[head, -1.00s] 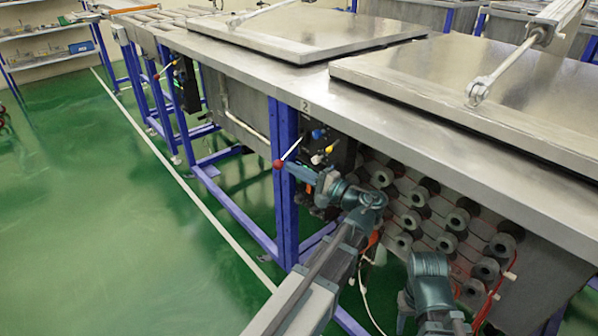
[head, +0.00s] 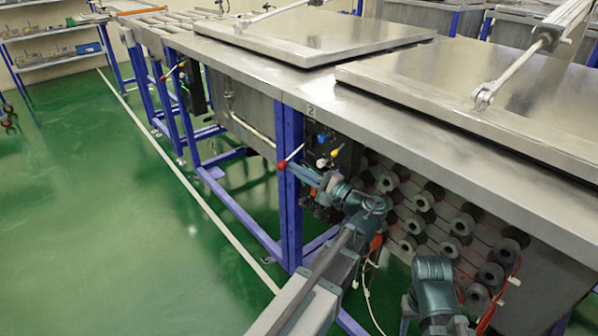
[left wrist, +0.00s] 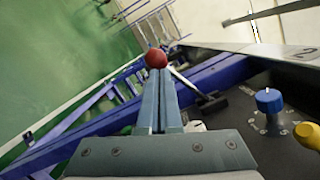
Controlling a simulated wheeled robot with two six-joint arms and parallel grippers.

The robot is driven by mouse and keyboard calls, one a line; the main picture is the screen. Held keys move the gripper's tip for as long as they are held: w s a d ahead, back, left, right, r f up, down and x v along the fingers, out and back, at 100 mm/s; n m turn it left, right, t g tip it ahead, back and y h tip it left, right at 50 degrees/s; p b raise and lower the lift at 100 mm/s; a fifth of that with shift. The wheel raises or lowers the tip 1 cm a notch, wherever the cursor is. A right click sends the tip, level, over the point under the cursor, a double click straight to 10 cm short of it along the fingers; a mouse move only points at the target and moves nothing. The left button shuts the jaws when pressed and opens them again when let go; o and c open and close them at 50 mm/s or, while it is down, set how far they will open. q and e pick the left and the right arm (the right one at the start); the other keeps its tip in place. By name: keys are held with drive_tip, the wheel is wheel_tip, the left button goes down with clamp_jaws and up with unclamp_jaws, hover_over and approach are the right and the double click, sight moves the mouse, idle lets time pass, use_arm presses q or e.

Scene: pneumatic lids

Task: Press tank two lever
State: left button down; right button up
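The tank two lever is a thin pale rod with a red ball (head: 282,165) on its end, sticking out to the left from under the table edge below a "2" label (head: 311,111). My left gripper (head: 288,167) is at the ball, its two blue-grey fingers together. In the left wrist view the red ball (left wrist: 155,58) shows right at the tips of the shut fingers (left wrist: 158,76), not between them. Whether they touch it I cannot tell. The rod runs behind the fingers to a black base (left wrist: 211,102).
A blue knob (left wrist: 268,101) and a yellow knob (left wrist: 307,134) are on the dark panel right of the lever. A blue frame post (head: 290,200) stands close by. Rollers (head: 440,220) and the metal tabletop (head: 400,120) lie to the right. Green floor (head: 100,220) at left is free.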

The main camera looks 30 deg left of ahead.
sight(294, 153)
use_arm(q)
drive_tip(key=r+m+p, duration=0.1)
drive_tip(key=r+m, duration=0.1)
drive_tip(key=m, duration=0.1)
drive_tip(key=s+r+m+t+p, duration=0.1)
drive_tip(key=r+m, duration=0.1)
drive_tip(key=r+m+t+p, duration=0.1)
drive_tip(key=r+m, duration=0.1)
drive_tip(key=m, duration=0.1)
drive_tip(key=shift+s+a+m+y+p, duration=0.2)
drive_tip(key=shift+a+m+y+p, duration=0.1)
drive_tip(key=shift+w+r+p, duration=0.1)
drive_tip(key=shift+r+p, duration=0.15)
drive_tip(key=shift+p, duration=0.05)
use_arm(e)
drive_tip(key=r, duration=0.4)
drive_tip(key=shift+s+a+r, duration=0.15)
drive_tip(key=shift+s, duration=0.2)
use_arm(q)
drive_tip(key=shift+f, duration=0.1)
